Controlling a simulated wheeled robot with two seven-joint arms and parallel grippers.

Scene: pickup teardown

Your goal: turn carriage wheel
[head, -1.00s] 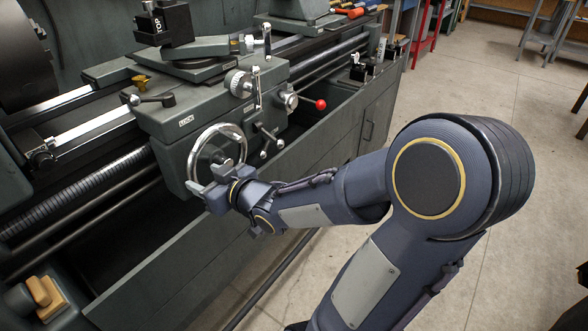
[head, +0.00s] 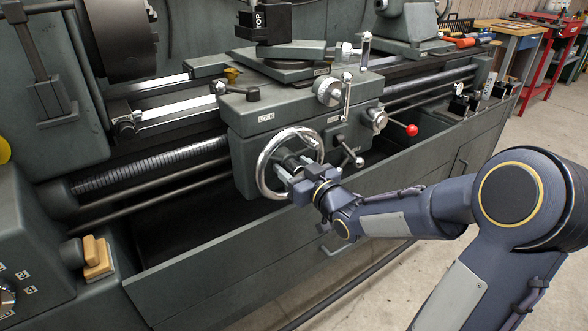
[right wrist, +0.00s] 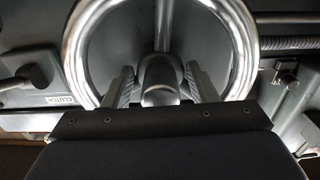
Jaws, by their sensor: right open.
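The carriage wheel (head: 261,176) is a chromed handwheel on the front of the grey lathe carriage (head: 236,118). In the right wrist view its bright rim (right wrist: 77,55) arcs around my fingers. My right gripper (head: 290,170) is in front of the wheel, near its hub and handle. In the right wrist view the two fingers of my right gripper (right wrist: 160,85) are spread, with a rounded dark knob (right wrist: 160,80) between them. They do not appear closed on it, and I cannot tell whether they touch it. My left gripper is not in view.
A red-knobbed lever (head: 411,130) and a small crossed handle (head: 348,155) stick out right of the wheel. The chip tray's front wall (head: 215,245) runs below. A tan block (head: 97,255) sits at lower left. Open floor lies at right.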

